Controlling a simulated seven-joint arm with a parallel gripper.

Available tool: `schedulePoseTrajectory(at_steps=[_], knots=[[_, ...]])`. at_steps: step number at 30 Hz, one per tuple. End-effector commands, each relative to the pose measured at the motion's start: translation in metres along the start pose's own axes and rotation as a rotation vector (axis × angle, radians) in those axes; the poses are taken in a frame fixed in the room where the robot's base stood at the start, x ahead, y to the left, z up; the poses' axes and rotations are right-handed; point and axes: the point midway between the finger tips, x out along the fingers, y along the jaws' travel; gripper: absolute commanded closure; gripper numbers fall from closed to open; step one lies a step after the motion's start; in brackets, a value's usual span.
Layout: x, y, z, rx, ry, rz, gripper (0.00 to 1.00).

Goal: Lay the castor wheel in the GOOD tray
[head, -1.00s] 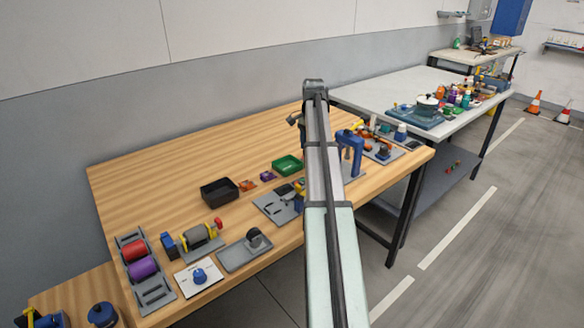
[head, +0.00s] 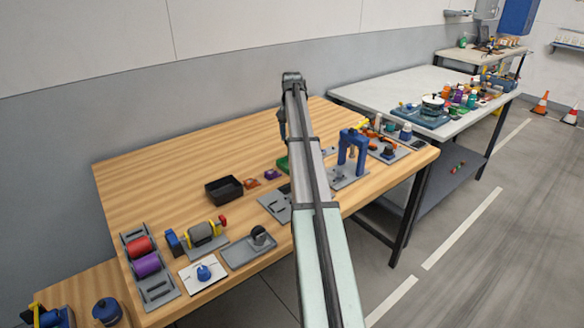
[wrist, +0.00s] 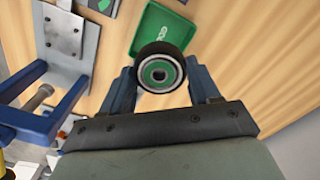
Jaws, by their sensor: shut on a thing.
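My gripper (wrist: 160,88) is shut on the castor wheel (wrist: 147,53), a black tyre with a pale metal hub. The green GOOD tray (wrist: 163,25) lies beyond the wheel in the wrist view. The wheel covers part of the tray's near side, and its height above the tray is hard to judge. In the head view the GOOD tray (head: 282,163) is mostly hidden behind my arm. My gripper (head: 282,131) hangs over the bench there, and the wheel cannot be made out.
A black tray (head: 224,190) stands left of the green tray, with small orange and purple pieces between them. A blue arch-shaped stand (head: 352,155) is to the right. Grey fixtures line the bench's front edge. The back of the wooden bench (head: 200,150) is clear.

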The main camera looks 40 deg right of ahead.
Motion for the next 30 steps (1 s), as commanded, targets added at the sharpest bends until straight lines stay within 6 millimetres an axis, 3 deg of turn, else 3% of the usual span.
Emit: schedulePoseTrajectory(at_steps=[10, 19, 30], knots=[[0.006, 0.000, 0.000, -0.149, 0.004, -0.001, 0.72], [0.050, 0.000, 0.000, -0.150, 0.003, -0.001, 0.72], [0.085, 0.000, 0.000, -0.149, 0.003, -0.001, 0.72]])
